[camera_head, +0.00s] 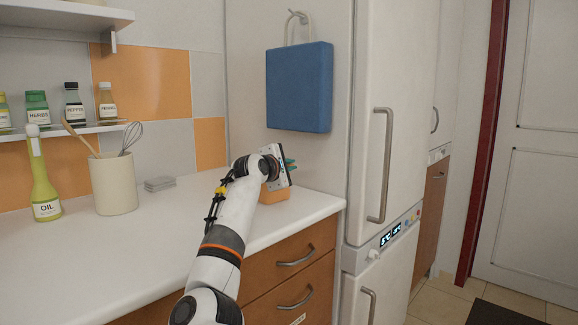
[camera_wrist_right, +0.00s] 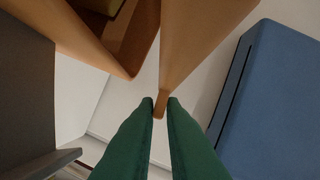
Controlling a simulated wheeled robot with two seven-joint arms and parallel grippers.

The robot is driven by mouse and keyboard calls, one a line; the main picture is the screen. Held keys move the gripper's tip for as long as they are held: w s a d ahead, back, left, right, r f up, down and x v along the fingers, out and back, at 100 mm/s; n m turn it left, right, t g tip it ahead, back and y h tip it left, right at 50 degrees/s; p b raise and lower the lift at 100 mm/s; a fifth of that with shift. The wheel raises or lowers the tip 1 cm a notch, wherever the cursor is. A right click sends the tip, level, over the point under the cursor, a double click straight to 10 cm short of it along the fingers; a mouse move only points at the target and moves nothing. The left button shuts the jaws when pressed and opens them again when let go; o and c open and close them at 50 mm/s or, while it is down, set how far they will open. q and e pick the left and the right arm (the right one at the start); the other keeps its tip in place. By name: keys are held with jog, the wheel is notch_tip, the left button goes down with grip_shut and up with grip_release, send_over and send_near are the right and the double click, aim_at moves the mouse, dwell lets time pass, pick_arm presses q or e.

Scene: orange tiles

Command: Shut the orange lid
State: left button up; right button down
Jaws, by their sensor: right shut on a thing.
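The orange box (camera_head: 275,196) stands at the right end of the white counter, mostly hidden behind my right gripper (camera_head: 289,165) in the head view. In the right wrist view the box wall (camera_wrist_right: 85,35) is at upper left, with its darker inside showing. The orange lid (camera_wrist_right: 195,35) stands away from the box wall, leaving a gap, so it is open. The green fingertips of my right gripper (camera_wrist_right: 160,104) are shut on a narrow orange tab at the lid's edge. My left gripper is out of view.
A blue flat thing (camera_head: 299,87) hangs on the panel above the box, and lies close on the right in the wrist view. An oil bottle (camera_head: 44,180) and a utensil pot (camera_head: 114,183) stand at the left. The counter (camera_head: 150,235) between is mostly clear.

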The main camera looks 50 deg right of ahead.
jog(key=c, duration=1.6)
grip_release()
jog(key=shift+w+f, duration=0.1)
jog(key=shift+f, duration=0.05)
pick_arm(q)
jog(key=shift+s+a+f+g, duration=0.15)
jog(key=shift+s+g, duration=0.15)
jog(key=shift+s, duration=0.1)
pick_arm(e)
jog(key=v, duration=1.2)
